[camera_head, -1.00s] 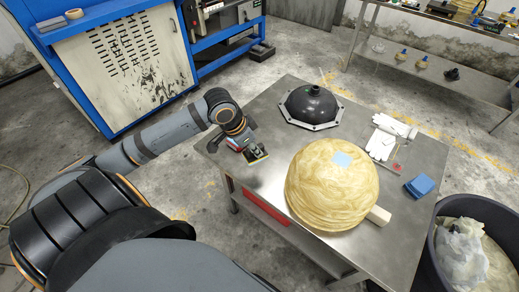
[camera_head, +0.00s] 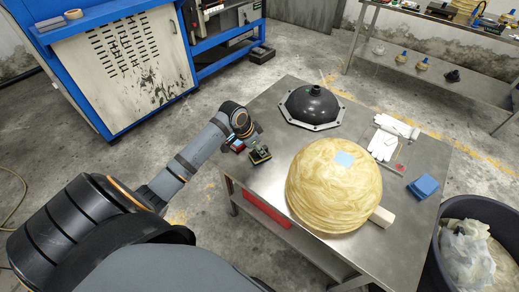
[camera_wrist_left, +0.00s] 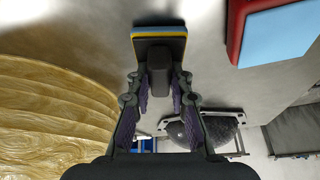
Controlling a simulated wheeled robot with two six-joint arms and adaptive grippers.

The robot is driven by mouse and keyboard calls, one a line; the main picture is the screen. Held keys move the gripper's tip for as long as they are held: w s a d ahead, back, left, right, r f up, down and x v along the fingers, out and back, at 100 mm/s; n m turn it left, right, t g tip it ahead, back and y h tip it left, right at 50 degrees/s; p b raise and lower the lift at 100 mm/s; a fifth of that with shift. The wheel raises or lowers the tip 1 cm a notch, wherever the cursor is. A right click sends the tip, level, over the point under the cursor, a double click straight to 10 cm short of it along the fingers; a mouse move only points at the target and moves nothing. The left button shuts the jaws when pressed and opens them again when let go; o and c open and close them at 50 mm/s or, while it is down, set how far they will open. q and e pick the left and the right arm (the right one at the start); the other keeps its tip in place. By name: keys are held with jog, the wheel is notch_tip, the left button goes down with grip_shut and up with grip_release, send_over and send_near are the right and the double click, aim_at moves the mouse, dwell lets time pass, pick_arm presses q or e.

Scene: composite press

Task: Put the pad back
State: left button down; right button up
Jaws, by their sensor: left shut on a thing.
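My left gripper (camera_head: 257,148) is shut on the dark handle of a small pad (camera_head: 261,157). The pad is near the left part of the metal table. In the left wrist view, the handle sits between the two fingertips (camera_wrist_left: 158,84). The flat pad (camera_wrist_left: 158,31), with yellow and blue edges, lies beyond them. I cannot tell whether it touches the table. A red thing with a light blue face (camera_wrist_left: 275,35) is beside it at the upper right; it shows partly behind my gripper in the head view (camera_head: 237,146). My right gripper is not in view.
The metal table (camera_head: 255,110) bears a yellowish layered dome (camera_head: 330,195), right of my gripper, and a black dome on a plate (camera_head: 312,105) behind. White gloves (camera_head: 382,145) and a blue block (camera_head: 423,186) lie at right. A dark bin (camera_head: 447,225) stands beyond the edge.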

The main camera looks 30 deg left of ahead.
pick_arm(q)
jog(key=c, duration=1.2)
grip_release()
jog(key=shift+f, duration=0.1)
jog(key=p+v, duration=0.2)
jog(key=v, duration=1)
